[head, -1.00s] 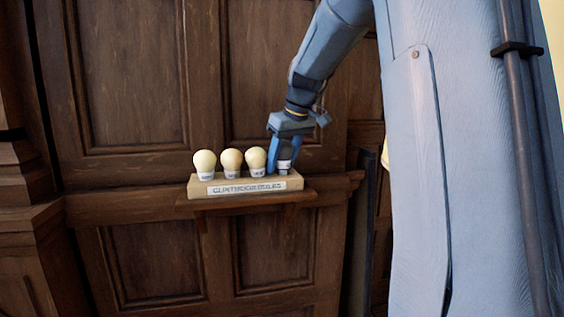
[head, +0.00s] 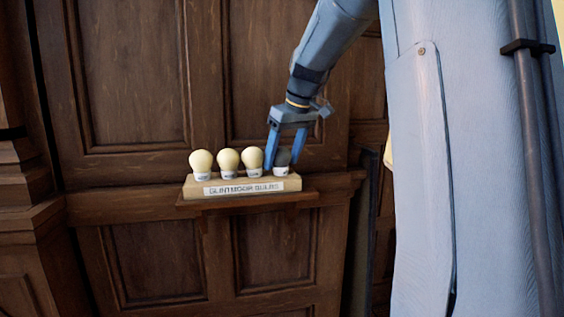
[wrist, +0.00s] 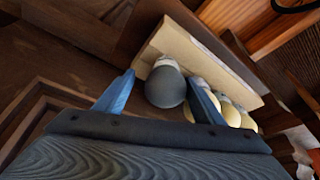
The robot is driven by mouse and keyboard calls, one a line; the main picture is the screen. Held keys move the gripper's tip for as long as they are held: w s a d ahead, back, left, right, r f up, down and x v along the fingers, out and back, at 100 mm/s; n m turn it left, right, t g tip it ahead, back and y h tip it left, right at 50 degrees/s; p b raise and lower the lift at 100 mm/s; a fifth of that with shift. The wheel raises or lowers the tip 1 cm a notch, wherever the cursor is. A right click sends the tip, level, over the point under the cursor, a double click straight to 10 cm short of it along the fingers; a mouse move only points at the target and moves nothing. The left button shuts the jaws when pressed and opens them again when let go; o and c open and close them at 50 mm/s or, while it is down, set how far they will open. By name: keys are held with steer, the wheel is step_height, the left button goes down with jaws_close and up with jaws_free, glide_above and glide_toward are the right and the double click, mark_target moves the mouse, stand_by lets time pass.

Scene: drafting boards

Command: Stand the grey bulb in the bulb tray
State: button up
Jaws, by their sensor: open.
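The grey bulb (head: 282,160) stands upright at the right end of the bulb tray (head: 243,193), its white base down in the tray. It also shows in the wrist view (wrist: 166,88), between my gripper's fingers. My gripper (head: 286,170) is open, with one blue finger on each side of the grey bulb. In the wrist view my gripper (wrist: 160,95) shows a gap between the bulb and the left finger; the right finger lies close to the bulb, and I cannot tell whether it touches.
Several cream bulbs, one of them the nearest cream bulb (head: 252,158), stand in a row to the left in the tray. The tray rests on a narrow wooden shelf (head: 215,204) against a panelled wall. A label (head: 243,188) is on the tray's front.

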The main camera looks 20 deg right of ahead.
steer(key=v, duration=1)
steer(key=shift+d+r+b, duration=0.15)
steer(key=shift+d+b, duration=0.1)
steer(key=shift+b, duration=0.2)
